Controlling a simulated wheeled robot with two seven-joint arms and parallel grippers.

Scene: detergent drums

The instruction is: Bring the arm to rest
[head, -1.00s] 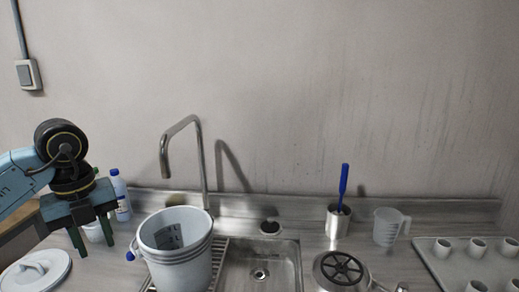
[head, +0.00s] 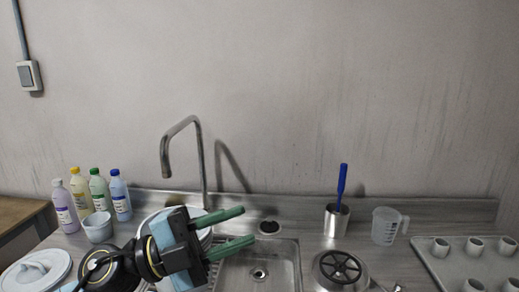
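My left gripper (head: 238,228) has two green fingers spread apart with nothing between them. It is open and points right, above the left edge of the sink. My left arm comes in from the bottom left. The gripper and wrist hide most of a white bucket (head: 203,238) standing on the left side of the sink. My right gripper does not show in the head view.
The sink (head: 285,270) and a tall tap (head: 203,165) are close to the gripper. Several bottles (head: 98,190), a small white tub (head: 98,227) and a white lid (head: 36,270) stand left. A metal holder (head: 337,221), measuring jug (head: 386,226) and cup tray (head: 440,267) stand right.

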